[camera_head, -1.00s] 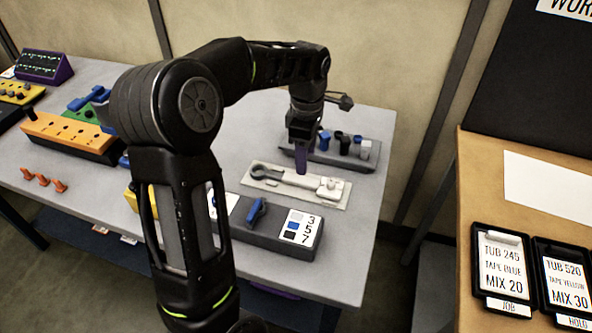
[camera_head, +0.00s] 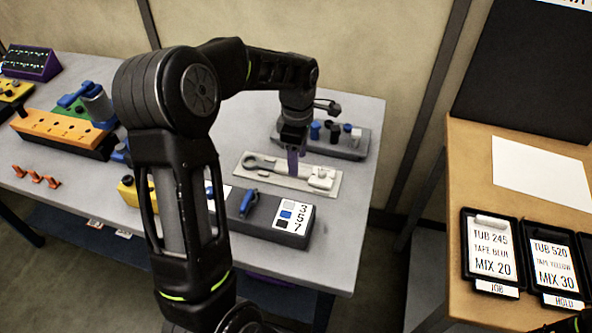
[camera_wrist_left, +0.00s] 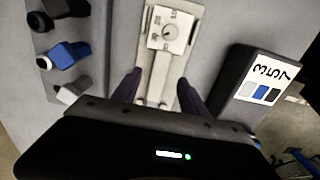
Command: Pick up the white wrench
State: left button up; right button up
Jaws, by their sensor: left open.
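The white wrench (camera_head: 270,164) lies flat on a pale plate (camera_head: 243,176) on the grey table. Its ring end points left, and its other end meets a white block (camera_head: 321,178). My left gripper (camera_head: 293,172) is open and points down over the wrench's shaft. In the left wrist view, the left gripper's two dark fingers (camera_wrist_left: 158,92) stand on either side of the pale shaft (camera_wrist_left: 156,84), and a round dial shows on the white block (camera_wrist_left: 172,30). The ring end is hidden there behind the gripper body.
A grey rack with blue, black and white pegs (camera_head: 345,151) stands just behind the plate. A dark box with a 3 5 7 label (camera_head: 270,214) stands in front. An orange block (camera_head: 62,130) and orange clips (camera_head: 35,178) are at left. A wooden desk (camera_head: 470,165) is at right.

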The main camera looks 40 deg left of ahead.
aim_at(287, 170)
pick_arm(q)
notch_tip(287, 170, down, 4)
jog(key=shift+r+p, duration=0.2)
jog(key=shift+p, duration=0.1)
jog(key=shift+c, duration=0.3)
grip_shut()
dwell(0.5)
jog(key=shift+r, duration=0.1)
dwell(0.7)
